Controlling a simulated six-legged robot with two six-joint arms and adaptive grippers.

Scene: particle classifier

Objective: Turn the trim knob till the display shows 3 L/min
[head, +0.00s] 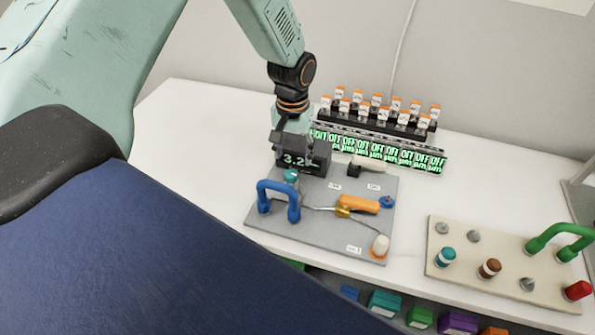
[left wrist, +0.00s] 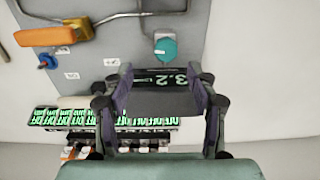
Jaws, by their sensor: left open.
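The display (head: 292,160) reads 3.2 in pale digits at the back of the grey panel (head: 333,240); its right end is partly covered. In the left wrist view the display (left wrist: 178,80) also reads 3.2, partly behind my gripper. A teal knob (head: 291,176), which looks like the trim knob, sits just in front of the display; it also shows in the left wrist view (left wrist: 166,48). My left gripper (head: 298,142) is open and empty, over the display and close behind the knob, apart from it. My right gripper is not in view.
The panel also bears a blue handle (head: 279,200), an orange lever (head: 358,203) and a white-topped knob (head: 380,246). Behind stand a row of green OFF displays (head: 385,150) and orange-capped vials (head: 376,108). A beige panel (head: 470,275) with knobs lies at right.

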